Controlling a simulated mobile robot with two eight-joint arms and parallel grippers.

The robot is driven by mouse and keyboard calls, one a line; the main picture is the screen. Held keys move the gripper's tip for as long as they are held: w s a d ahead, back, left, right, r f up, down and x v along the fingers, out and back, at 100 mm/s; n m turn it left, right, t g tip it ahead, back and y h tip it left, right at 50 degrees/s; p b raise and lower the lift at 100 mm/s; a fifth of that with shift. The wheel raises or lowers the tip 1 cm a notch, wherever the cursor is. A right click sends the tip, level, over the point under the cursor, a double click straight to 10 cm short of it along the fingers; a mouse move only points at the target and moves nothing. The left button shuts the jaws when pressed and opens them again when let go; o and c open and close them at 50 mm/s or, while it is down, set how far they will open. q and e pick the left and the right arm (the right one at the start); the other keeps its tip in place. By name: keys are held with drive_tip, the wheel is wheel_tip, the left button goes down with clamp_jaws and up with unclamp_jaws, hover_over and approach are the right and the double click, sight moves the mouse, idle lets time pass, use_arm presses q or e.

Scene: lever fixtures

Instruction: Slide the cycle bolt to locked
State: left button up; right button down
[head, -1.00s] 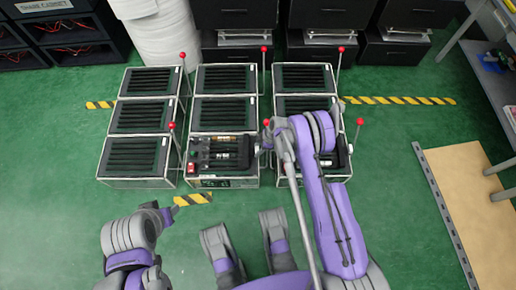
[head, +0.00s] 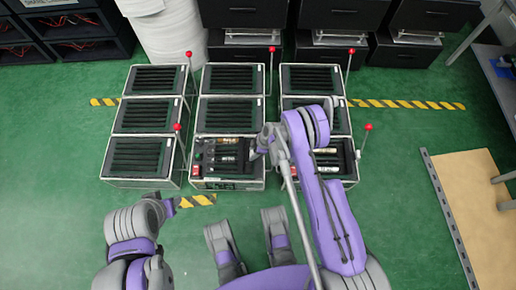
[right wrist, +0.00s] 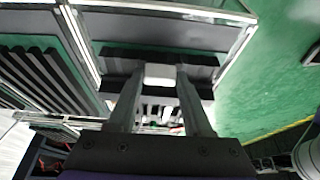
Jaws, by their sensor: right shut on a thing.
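The front middle box (head: 228,184) has an open top with dark bars, a brass-coloured cylinder (head: 236,141), a pale cylinder (head: 225,159) and a small red part (head: 196,170). My right gripper (head: 254,154) reaches over the right part of this box. In the right wrist view my right gripper (right wrist: 160,80) is shut on a small pale block (right wrist: 159,76), with a dark crossbar behind it. This block looks like the cycle bolt's handle; its travel and end marks are hidden or too small to read.
Slatted boxes stand in rows around it, including a left one (head: 140,157). Thin posts with red balls, such as one beside the left box (head: 178,127), rise between them. My right arm partly covers the front right box.

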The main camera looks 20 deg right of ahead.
drive_tip(key=shift+a, duration=0.2)
drive_tip(key=shift+c, duration=1.6)
unclamp_jaws()
drive_tip(key=p+v, duration=0.2)
drive_tip(key=v, duration=0.8)
drive_tip(key=shift+d+r+p, duration=0.2)
drive_tip(key=shift+r+p, duration=0.15)
drive_tip(key=shift+p, duration=0.05)
